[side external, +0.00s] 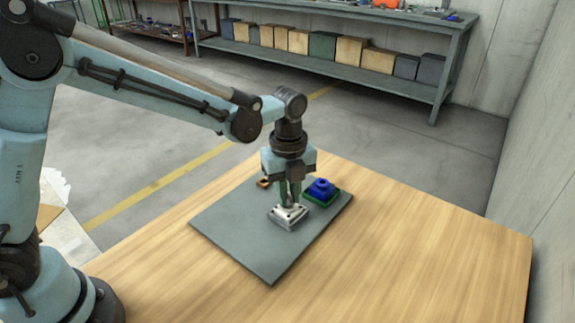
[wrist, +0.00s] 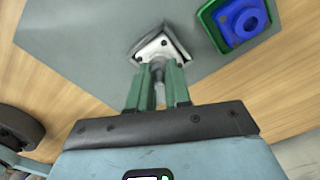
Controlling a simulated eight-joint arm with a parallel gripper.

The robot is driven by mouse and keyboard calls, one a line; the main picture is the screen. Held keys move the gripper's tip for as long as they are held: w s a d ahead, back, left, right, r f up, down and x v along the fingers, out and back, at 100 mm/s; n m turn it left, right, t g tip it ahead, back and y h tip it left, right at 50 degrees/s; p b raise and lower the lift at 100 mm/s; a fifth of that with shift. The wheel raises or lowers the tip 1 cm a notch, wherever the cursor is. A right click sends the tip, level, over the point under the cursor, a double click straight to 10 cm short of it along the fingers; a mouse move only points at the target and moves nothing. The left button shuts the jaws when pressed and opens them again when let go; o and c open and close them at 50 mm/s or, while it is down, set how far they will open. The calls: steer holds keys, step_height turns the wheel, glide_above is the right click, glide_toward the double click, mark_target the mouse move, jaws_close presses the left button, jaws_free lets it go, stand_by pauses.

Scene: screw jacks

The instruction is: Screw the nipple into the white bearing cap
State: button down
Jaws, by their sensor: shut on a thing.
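The white bearing cap (side external: 289,217), a square block with dark holes in its corners, sits on the grey mat. It also shows in the wrist view (wrist: 166,44), partly covered by the nipple and finger tips. My gripper (side external: 289,199) points straight down over the cap. In the wrist view its green fingers (wrist: 158,70) are shut on the small grey nipple (wrist: 157,73). The nipple is upright, with its lower end at the middle of the cap's top. How deep it sits in the cap is hidden.
A blue bearing block (side external: 321,187) in a green square base (side external: 333,198) stands close right of my gripper. A small orange-brown part (side external: 264,183) lies behind it to the left. The front of the grey mat (side external: 259,250) and the wooden table (side external: 430,250) around it are clear.

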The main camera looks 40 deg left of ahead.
steer(key=c, duration=1.2)
jaws_free()
steer(key=n, duration=1.1)
steer(key=shift+n, duration=0.3)
steer(key=n, duration=1.2)
